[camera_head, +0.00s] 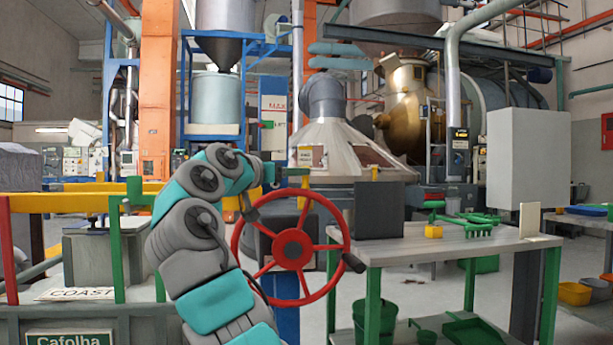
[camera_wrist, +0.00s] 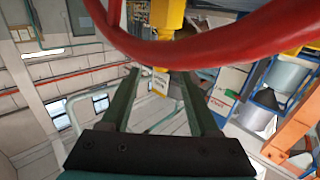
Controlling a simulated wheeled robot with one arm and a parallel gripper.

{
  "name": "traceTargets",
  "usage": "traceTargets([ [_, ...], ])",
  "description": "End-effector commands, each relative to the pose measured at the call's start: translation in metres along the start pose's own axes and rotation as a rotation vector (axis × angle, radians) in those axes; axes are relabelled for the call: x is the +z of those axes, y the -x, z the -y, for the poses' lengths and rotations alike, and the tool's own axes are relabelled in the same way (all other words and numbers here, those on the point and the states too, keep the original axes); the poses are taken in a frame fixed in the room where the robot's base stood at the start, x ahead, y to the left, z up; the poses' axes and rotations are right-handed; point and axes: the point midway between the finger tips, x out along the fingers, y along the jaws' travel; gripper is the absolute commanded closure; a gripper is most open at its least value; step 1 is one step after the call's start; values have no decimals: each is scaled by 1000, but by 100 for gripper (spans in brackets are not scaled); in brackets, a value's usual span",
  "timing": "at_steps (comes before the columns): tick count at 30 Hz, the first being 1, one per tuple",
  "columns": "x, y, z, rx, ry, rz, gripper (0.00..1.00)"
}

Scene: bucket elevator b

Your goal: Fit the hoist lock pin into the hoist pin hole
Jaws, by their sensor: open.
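My gripper (camera_wrist: 158,73) is open in the wrist view, with its two dark fingers apart and no object clearly held between them. A red handwheel (camera_head: 292,249) stands beside my arm in the head view, and its rim (camera_wrist: 200,52) crosses close in front of the fingers in the wrist view. A yellow piece (camera_wrist: 170,18) shows past the rim, with a yellow-and-white tag (camera_wrist: 160,82) seen between the fingertips. I cannot tell whether it is the hoist lock pin. I cannot make out the hoist pin hole.
A grey workbench (camera_head: 460,245) with green legs stands right of the wheel. A red-and-yellow rail (camera_head: 75,203) runs at left. Green buckets (camera_head: 375,318) stand below the bench.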

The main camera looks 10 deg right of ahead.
Motion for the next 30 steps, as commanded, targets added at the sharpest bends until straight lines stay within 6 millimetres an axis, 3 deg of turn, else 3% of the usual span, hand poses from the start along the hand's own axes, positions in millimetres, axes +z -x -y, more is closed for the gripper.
traceTargets([
  [9,-2,-42,2,3,1,2,38],
  [16,-1,-44,2,1,1,0,38],
  [30,-1,-44,3,1,1,0,90],
])
